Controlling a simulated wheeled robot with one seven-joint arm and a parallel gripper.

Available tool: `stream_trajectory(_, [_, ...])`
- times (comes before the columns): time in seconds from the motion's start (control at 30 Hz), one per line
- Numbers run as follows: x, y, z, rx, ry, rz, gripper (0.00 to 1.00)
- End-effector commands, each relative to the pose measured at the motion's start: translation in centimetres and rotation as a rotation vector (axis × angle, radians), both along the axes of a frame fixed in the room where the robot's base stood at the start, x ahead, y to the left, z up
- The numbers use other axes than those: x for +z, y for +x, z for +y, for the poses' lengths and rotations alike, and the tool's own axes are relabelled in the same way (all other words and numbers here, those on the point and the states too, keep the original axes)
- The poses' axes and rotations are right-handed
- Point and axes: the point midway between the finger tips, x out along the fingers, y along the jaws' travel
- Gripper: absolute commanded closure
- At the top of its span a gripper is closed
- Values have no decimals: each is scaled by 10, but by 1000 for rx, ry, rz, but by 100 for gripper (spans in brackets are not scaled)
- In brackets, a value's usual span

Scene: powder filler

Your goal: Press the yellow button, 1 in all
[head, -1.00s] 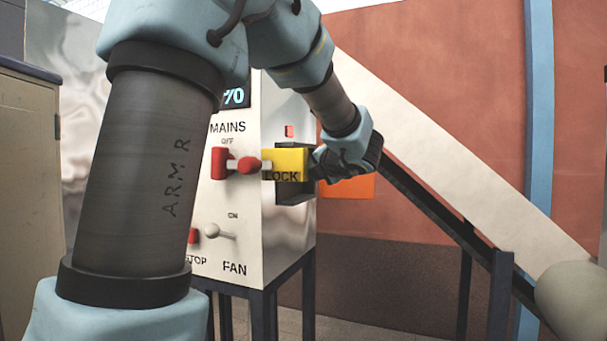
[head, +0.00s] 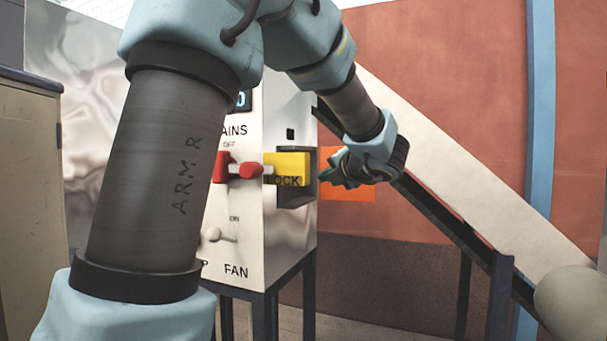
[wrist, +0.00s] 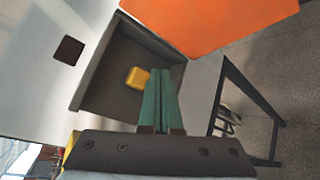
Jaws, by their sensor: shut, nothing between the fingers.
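The yellow button (wrist: 138,77) is a small rounded block inside a dark open-fronted housing (wrist: 118,70) on the cabinet's side. In the wrist view, my gripper (wrist: 159,74) has its two green fingers together and empty, with the tips just right of the button in the picture. Whether they touch it I cannot tell. The button itself does not show in the head view, where the yellow LOCK block (head: 288,165) stands in front of the housing.
The cabinet (head: 285,240) carries a red mains switch (head: 222,167) and a fan toggle (head: 214,235). A dark square indicator (head: 290,134) sits above the housing. An orange panel (head: 346,189) and a sloping white chute (head: 465,175) are to the right.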

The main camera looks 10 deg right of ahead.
Motion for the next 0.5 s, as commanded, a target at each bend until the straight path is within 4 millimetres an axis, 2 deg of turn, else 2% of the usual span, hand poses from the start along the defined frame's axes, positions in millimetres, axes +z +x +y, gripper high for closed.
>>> stream_trajectory(0.2, [1, -8, -16, -2, 1, 1, 100])
stream_trajectory(0.5, [0, -10, -18, -2, 1, 0, 100])
